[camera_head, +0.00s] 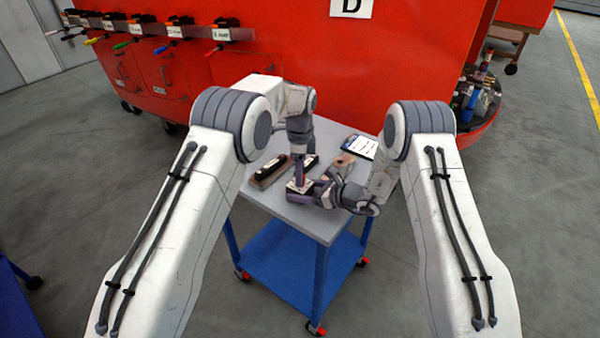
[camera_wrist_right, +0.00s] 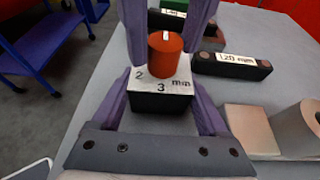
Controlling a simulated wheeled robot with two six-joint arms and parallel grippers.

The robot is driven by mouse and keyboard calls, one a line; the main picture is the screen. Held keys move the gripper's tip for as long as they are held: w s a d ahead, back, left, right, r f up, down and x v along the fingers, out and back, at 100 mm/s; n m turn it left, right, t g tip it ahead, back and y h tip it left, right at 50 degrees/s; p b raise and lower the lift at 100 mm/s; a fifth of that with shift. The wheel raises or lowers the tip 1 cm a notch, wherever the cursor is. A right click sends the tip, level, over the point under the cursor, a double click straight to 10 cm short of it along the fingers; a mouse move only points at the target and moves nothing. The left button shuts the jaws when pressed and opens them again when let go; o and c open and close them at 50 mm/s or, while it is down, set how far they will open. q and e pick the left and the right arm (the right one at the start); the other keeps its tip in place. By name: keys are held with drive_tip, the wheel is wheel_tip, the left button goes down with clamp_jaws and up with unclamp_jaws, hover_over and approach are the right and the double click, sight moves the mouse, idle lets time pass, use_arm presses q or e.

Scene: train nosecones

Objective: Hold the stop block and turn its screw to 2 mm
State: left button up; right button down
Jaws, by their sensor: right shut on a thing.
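The stop block (camera_wrist_right: 160,100) is black with a pale top plate marked 2, 3 and mm. Its orange screw (camera_wrist_right: 165,54) stands upright from the plate, and a white mark on its top points away from the 2 and 3. My right gripper (camera_wrist_right: 160,82) is shut on the block, one purple finger on each side. My left gripper (camera_wrist_right: 165,30) comes down from above with its fingers apart, one on each side of the screw; contact with the screw is unclear. In the head view both grippers meet at the block (camera_head: 298,187) near the table's front.
The grey table (camera_head: 318,225) also holds a dark block labelled 120 mm (camera_wrist_right: 232,65), another labelled block behind it, beige and grey pieces (camera_wrist_right: 250,130) at right, and a tablet (camera_head: 360,147). A red cabinet (camera_head: 300,70) stands behind the table.

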use_arm(q)
clamp_jaws()
drive_tip(key=shift+n, duration=0.3)
drive_tip(key=n, duration=0.4)
drive_tip(key=shift+w, duration=0.1)
drive_tip(key=n, duration=1.2)
drive_tip(key=shift+a, duration=0.1)
use_arm(e)
drive_tip(key=shift+s+a, duration=0.1)
use_arm(q)
drive_tip(key=n, duration=0.7)
drive_tip(key=shift+w, duration=0.1)
